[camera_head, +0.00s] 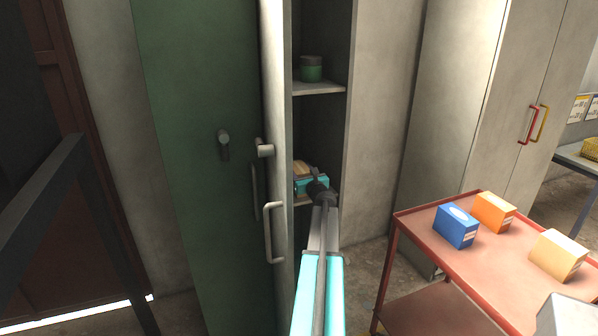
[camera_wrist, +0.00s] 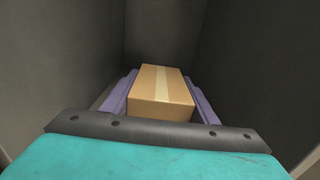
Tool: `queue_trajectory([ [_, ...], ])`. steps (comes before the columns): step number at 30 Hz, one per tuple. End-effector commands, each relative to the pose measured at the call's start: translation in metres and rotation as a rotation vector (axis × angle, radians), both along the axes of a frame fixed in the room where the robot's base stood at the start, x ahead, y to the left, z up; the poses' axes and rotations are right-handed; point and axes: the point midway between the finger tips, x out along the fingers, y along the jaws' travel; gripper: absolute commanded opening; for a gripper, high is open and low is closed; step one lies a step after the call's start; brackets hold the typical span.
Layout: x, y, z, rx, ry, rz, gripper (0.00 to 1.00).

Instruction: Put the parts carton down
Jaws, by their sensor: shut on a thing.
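The parts carton is a brown cardboard box with a pale tape strip (camera_wrist: 161,90). In the wrist view it sits between the two purple fingers of my gripper (camera_wrist: 160,98), which is shut on it. In the head view the carton (camera_head: 302,168) shows as a small tan patch inside the narrow open cabinet, beyond my teal gripper (camera_head: 312,182). The carton is above or at the lower shelf (camera_head: 302,201). My gripper hides most of it, and I cannot tell whether it touches the shelf.
The cabinet's green door (camera_head: 195,130) stands open at the left, its edge and handle close to my arm. A green jar (camera_head: 311,68) stands on the upper shelf. A red trolley (camera_head: 425,222) at the right bears blue, orange and tan boxes. Dark cabinet walls close in on both sides.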

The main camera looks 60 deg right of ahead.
Motion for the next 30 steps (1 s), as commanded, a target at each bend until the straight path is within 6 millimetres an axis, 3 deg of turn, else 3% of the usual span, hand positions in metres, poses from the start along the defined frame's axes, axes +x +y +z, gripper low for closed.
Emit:
queue_trajectory([
  [1,0.000,0.000,-0.001,-0.001,-0.001,0.000,0.20],
  [2,0.000,0.000,-0.002,0.000,0.000,0.000,0.55],
  [5,0.000,0.000,-0.001,0.000,0.000,0.000,0.72],
  [20,-0.001,0.000,0.002,0.000,0.000,-0.001,0.72],
  [30,-0.024,0.017,0.001,0.000,0.000,-0.001,0.72],
])
